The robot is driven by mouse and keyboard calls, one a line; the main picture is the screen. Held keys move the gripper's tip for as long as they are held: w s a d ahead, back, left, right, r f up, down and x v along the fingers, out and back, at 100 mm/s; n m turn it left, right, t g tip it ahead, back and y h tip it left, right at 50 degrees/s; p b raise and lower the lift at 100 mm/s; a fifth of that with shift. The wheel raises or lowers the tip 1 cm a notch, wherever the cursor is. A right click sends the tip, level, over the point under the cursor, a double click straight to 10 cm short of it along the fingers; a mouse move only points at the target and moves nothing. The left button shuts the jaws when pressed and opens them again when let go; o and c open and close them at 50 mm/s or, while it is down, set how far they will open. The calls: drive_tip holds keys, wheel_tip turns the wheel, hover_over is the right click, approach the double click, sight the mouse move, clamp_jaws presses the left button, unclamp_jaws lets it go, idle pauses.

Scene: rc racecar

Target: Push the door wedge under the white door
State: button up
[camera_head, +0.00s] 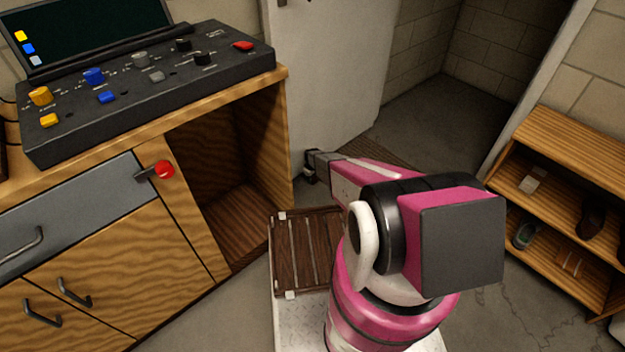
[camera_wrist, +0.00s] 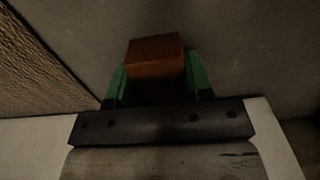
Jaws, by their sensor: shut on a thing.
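The white door (camera_head: 335,85) stands at the top middle of the head view, part-open to a block-walled space behind. My gripper (camera_head: 313,168) is low, in front of the door's lower left part and close to the cabinet's right side. In the wrist view, my gripper (camera_wrist: 156,80) has green fingers closed on the door wedge (camera_wrist: 155,55), an orange-brown block that juts out past the fingertips. The wedge cannot be made out in the head view. Whether it touches the door or floor cannot be told.
A wooden cabinet (camera_head: 150,235) with a control panel (camera_head: 150,85) stands at left. A slatted wooden piece (camera_head: 305,250) lies below my arm.

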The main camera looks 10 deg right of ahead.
drive_tip(key=o, duration=1)
drive_tip(key=shift+r, duration=0.1)
wheel_tip(320, 180, up, 11)
drive_tip(key=shift+s+f, duration=0.1)
drive_tip(key=shift+f, duration=0.1)
